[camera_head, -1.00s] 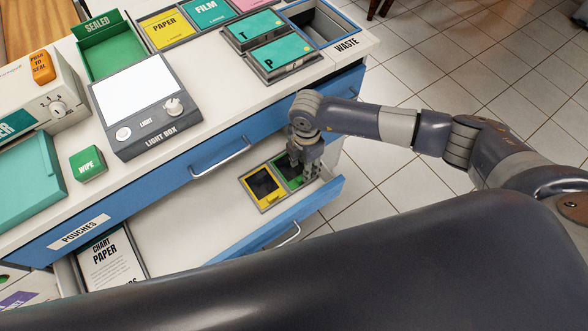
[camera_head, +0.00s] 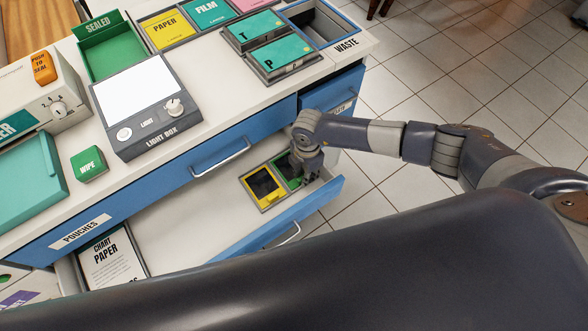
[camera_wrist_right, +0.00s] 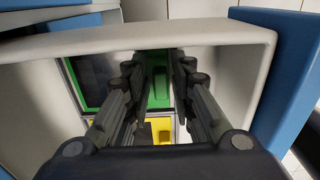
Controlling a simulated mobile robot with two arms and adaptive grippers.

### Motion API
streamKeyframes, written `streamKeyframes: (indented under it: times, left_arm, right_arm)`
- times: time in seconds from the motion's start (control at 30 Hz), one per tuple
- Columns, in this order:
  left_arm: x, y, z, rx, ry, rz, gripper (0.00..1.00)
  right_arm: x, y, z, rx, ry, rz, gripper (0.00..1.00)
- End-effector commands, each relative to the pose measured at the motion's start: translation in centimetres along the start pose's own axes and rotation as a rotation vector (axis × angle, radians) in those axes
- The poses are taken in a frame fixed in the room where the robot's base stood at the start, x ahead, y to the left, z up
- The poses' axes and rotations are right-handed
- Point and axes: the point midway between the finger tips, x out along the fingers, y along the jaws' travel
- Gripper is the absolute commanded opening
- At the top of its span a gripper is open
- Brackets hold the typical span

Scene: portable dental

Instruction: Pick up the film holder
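Two framed film holders lie side by side in the open drawer: a yellow one (camera_head: 263,185) on the left and a green one (camera_head: 283,162) on the right. The frames do not show which one the task means. My right gripper (camera_head: 298,178) is low over the green holder and hides part of it. In the right wrist view, my right gripper (camera_wrist_right: 158,100) is open, its fingers on either side of the green holder's raised tab (camera_wrist_right: 158,84). Contact cannot be told. The yellow holder's tab (camera_wrist_right: 160,131) shows below. My left gripper is not in view.
The open drawer (camera_head: 205,215) has a blue front (camera_head: 315,200) close to my right gripper. The counter above carries a light box (camera_head: 150,145), a green wipe box (camera_head: 88,164) and a waste bin (camera_head: 338,28). The drawer's middle is bare.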

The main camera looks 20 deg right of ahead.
Motion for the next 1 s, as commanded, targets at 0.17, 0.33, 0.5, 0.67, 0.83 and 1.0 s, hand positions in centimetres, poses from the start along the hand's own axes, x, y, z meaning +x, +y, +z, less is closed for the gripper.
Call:
streamKeyframes:
  times: [0.17,0.33,0.5,0.67,0.83,1.0]
  left_arm:
    - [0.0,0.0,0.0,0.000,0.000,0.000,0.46]
    - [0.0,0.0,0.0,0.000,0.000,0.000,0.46]
    - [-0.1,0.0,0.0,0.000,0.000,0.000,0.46]
    - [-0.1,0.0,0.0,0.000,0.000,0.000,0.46]
    - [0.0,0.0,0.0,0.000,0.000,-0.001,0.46]
    - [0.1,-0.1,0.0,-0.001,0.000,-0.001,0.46]
  right_arm:
    - [0.0,0.0,0.0,0.000,0.000,0.000,0.00]
    - [0.0,0.0,0.0,0.000,0.000,0.000,0.00]
    - [-0.8,0.1,0.0,-0.001,0.001,0.001,0.00]
    - [-3.3,0.1,0.0,0.000,0.001,0.004,0.00]
    - [-6.6,0.1,0.0,-0.001,0.001,0.004,0.00]
    - [-9.1,0.1,0.0,-0.006,0.001,0.003,0.00]
